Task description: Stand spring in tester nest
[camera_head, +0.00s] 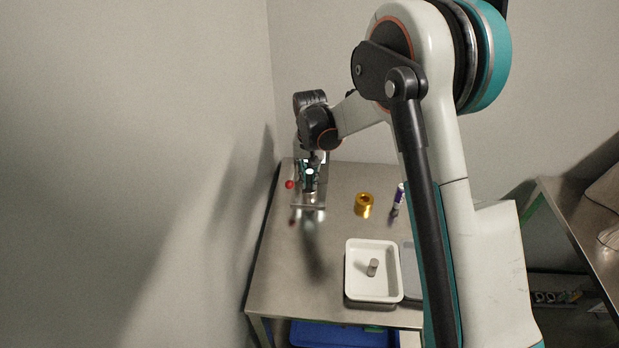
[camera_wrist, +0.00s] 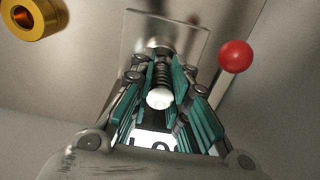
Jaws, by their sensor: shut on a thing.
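My gripper (camera_wrist: 158,90) is shut on the spring (camera_wrist: 161,76), a dark coil with a white rounded end, seen between the teal fingers in the wrist view. The tester (camera_head: 309,205) stands at the back left of the steel table, with a flat grey plate and a red ball knob (camera_head: 289,184). The knob also shows in the wrist view (camera_wrist: 235,56). In the head view my gripper (camera_head: 310,178) is over the tester's plate. The spring's far end lies against or just above the plate (camera_wrist: 190,28); I cannot tell which. The nest is hidden behind the spring and fingers.
A gold ring-shaped part (camera_head: 364,203) and a purple-and-white tube (camera_head: 398,197) stand right of the tester. A white tray (camera_head: 350,292) holding a small grey cylinder (camera_head: 372,267) is at the front. The wall is close on the left. Table between tester and tray is clear.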

